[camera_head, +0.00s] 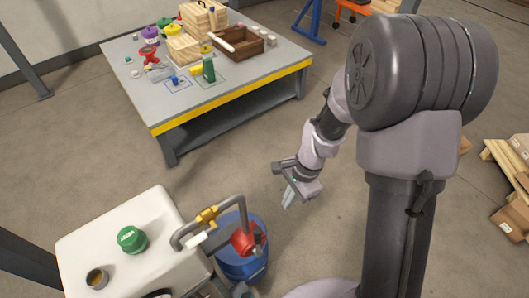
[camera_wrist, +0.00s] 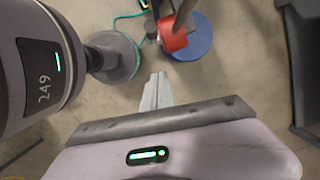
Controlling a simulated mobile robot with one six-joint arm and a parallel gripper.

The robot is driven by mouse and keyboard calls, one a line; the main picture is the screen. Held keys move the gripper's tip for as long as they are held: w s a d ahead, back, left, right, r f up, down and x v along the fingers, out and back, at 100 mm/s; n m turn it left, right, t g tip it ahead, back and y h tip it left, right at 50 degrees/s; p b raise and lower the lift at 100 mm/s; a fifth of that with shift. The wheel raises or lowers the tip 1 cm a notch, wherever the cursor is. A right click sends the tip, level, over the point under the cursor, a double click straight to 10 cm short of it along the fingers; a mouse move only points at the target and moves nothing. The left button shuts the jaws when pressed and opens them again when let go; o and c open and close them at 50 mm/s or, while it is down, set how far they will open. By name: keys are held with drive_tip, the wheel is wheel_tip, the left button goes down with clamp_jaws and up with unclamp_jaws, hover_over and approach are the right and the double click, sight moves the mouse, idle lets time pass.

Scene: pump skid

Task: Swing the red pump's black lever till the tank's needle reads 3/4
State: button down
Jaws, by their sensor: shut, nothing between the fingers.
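The red pump (camera_head: 243,241) sits on a blue drum (camera_head: 240,266), beside the white tank (camera_head: 80,240). In the wrist view the red pump (camera_wrist: 172,36) and blue drum (camera_wrist: 198,38) are near the top. I cannot make out the black lever clearly in either view. A small round dark-rimmed fitting (camera_head: 97,278), perhaps the gauge, is on the tank's top; no needle can be read. My gripper (camera_head: 287,201) is shut and empty in the air, to the right of the pump and apart from it. Its fingers (camera_wrist: 157,90) are together in the wrist view.
A grey pipe with a brass valve (camera_head: 207,216) arches between pump and tank. A green cap (camera_head: 131,239) is on the tank. A workbench (camera_head: 215,93) with several items stands behind. A pallet with boxes (camera_head: 515,170) is at right. Floor between bench and drum is clear.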

sight(257, 241)
drive_tip(key=s+a+f+b, duration=0.3)
drive_tip(key=a+f, duration=0.3)
drive_tip(key=f, duration=0.5)
drive_tip(key=shift+f+b, duration=0.2)
drive_tip(key=shift+b, duration=0.6)
